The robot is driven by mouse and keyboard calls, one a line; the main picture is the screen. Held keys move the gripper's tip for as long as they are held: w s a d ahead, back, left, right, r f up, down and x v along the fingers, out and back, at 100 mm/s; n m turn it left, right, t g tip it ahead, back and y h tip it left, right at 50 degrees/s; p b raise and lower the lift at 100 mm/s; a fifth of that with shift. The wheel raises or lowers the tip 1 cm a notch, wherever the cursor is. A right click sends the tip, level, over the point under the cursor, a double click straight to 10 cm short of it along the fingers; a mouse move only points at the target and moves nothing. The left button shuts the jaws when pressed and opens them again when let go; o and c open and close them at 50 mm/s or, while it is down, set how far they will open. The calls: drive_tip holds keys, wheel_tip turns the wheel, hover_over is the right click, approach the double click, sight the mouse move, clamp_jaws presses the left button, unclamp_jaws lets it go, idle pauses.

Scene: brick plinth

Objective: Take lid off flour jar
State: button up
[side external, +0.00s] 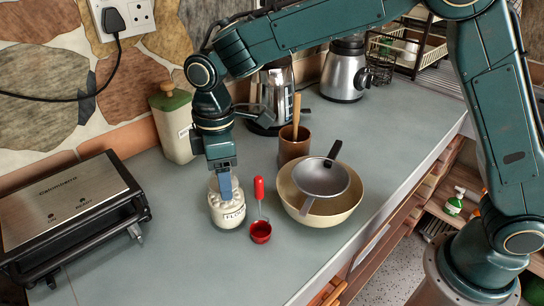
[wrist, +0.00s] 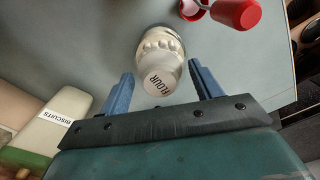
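The white flour jar (side external: 230,218) stands upright on the grey counter, with dark FLOUR lettering on its side. In the wrist view, the jar (wrist: 162,52) shows a bumpy band and the lettering, between my fingers. I cannot clearly tell the lid from the body. My gripper (side external: 226,194) points down over the jar, and a blue finger overlaps the jar's upper part. In the wrist view, my gripper (wrist: 161,70) has its two blue fingers wide apart, with gaps to the jar on both sides. It holds nothing.
A cream bowl (side external: 343,212) holding a sieve (side external: 321,177) is further right. A biscuit tin (side external: 178,138) with a green lid is behind, and a sandwich press (side external: 70,205) is at left. The front counter is clear.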

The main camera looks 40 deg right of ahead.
drive_tip(key=c, duration=0.5)
drive_tip(key=shift+c, duration=0.2)
drive_tip(key=shift+r, duration=5.05)
